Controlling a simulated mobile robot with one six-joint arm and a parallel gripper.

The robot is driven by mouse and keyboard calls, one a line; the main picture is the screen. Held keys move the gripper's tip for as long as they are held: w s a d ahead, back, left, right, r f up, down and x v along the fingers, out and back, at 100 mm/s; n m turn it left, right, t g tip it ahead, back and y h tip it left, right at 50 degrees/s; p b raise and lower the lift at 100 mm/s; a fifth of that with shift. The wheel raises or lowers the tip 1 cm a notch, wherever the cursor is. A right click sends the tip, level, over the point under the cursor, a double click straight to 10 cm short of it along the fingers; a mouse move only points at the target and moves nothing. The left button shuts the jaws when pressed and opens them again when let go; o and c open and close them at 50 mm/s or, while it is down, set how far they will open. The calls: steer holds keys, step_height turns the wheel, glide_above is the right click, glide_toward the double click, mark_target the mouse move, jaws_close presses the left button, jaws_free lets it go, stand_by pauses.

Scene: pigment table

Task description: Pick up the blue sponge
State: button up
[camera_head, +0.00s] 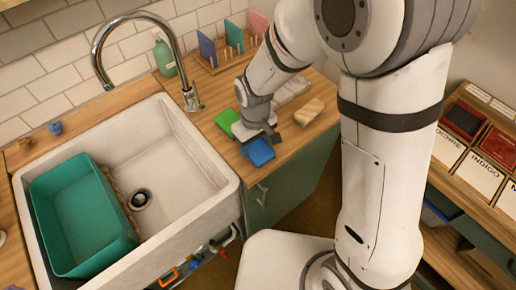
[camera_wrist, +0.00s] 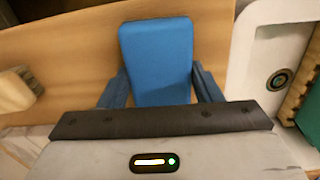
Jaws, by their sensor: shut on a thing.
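The blue sponge (camera_head: 260,153) is at the front edge of the wooden counter, right of the sink, in the head view. In the wrist view the blue sponge (camera_wrist: 157,55) stands out between the two fingers, one on each side of it. My gripper (camera_head: 258,139) is shut on it, with the arm reaching down from above; in the wrist view my gripper (camera_wrist: 160,85) shows its dark palm and fingers. The sponge's near end is hidden by the palm. I cannot tell whether the sponge touches the counter.
A green sponge (camera_head: 227,120) lies just left of my gripper, and a tan block (camera_head: 309,112) lies to its right. The white sink (camera_head: 180,150) holds a teal tub (camera_head: 112,190). A faucet (camera_head: 188,95), a green bottle (camera_head: 164,57) and a rack (camera_head: 228,55) stand behind.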

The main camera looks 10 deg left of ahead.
mark_target(255, 145)
steer(key=shift+c, duration=0.9)
step_height(255, 145, up, 10)
steer(key=shift+b, duration=0.4)
